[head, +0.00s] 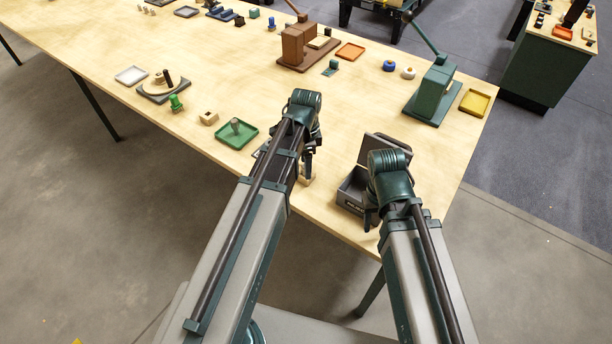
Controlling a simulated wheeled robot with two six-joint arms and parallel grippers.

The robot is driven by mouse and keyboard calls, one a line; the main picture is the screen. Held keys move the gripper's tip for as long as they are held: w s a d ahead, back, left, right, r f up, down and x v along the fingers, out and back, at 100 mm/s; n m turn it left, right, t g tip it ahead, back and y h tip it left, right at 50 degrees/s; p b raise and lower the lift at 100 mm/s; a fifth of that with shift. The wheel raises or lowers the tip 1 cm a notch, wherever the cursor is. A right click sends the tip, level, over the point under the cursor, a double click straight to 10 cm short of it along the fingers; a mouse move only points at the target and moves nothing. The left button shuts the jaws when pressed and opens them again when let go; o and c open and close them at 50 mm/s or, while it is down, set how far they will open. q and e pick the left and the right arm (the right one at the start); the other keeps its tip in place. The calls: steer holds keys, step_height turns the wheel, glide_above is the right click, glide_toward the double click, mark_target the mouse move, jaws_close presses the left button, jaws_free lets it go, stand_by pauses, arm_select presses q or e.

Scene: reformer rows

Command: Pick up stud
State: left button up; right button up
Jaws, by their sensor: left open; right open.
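A small grey upright peg (236,124), the piece that looks most like a stud, stands in a green tray (222,136) near the table's front edge. My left gripper (309,168) is open, to the right of the green tray and apart from the peg. A pale block (308,181) shows just below its fingers, partly hidden; I cannot tell whether they touch. My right gripper (370,218) is open and points down beside a grey open-lidded box (350,190), which my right arm partly hides.
A brown press (297,50) and a green press (432,95) stand farther back. The table's middle is mostly clear.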

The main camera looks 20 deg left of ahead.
arm_select(q)
jaws_close()
stand_by(0.4)
